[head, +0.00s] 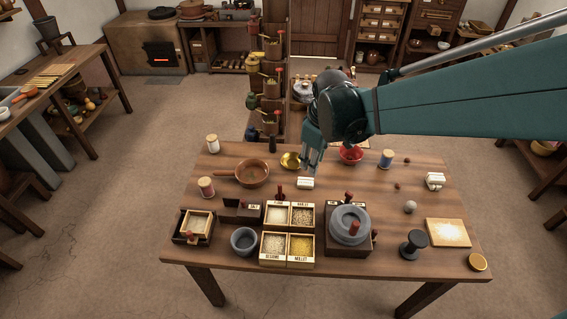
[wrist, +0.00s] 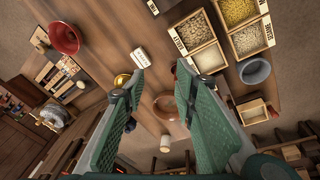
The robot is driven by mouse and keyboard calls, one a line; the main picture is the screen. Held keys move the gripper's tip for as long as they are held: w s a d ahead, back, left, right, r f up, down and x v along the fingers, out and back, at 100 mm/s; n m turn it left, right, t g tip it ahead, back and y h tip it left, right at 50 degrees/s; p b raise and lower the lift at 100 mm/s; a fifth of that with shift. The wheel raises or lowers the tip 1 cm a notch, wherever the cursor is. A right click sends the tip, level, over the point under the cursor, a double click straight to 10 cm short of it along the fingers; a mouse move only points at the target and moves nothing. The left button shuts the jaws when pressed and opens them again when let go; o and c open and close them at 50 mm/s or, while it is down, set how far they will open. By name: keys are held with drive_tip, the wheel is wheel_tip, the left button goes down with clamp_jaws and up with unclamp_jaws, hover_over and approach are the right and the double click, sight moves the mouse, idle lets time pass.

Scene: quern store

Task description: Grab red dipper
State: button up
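A bright red rounded bowl-like vessel (head: 351,154), likely the red dipper, is at the far edge of the table, partly hidden behind my arm; I cannot make out a handle. It also shows in the wrist view (wrist: 64,38) at upper left, outside my fingers. My gripper (head: 312,163) hangs above the table, left of the red vessel and apart from it. In the wrist view my gripper (wrist: 158,74) has its fingers spread, with nothing held between them.
A brown pan with a handle (head: 252,173), a brass bowl (head: 290,160) and a white block (head: 305,183) are near my gripper. Grain boxes (head: 288,234) and a grey quern (head: 350,226) stand nearer the front. Spools stand at the back.

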sight(280, 184)
drive_tip(key=w+a+f+n, duration=0.1)
drive_tip(key=a+f, duration=0.2)
drive_tip(key=f, duration=0.1)
drive_tip(key=w+a+f+n+g, duration=0.1)
drive_tip(key=w+a+f+n, duration=0.1)
drive_tip(key=a+f, duration=0.2)
drive_tip(key=w+a+f+n+g, duration=0.1)
drive_tip(key=w+a+f+n, duration=0.1)
drive_tip(key=a+f, duration=0.2)
drive_tip(key=shift+a+f+h, duration=0.2)
drive_tip(key=shift+f+h, duration=0.1)
drive_tip(key=shift+f, duration=0.85)
drive_tip(key=shift+f, duration=0.15)
drive_tip(key=shift+f, duration=1.15)
drive_tip(key=shift+f, duration=0.1)
drive_tip(key=shift+s+f+b, duration=0.1)
drive_tip(key=shift+f+b, duration=0.65)
drive_tip(key=shift+f, duration=1.75)
drive_tip(key=c, duration=0.9)
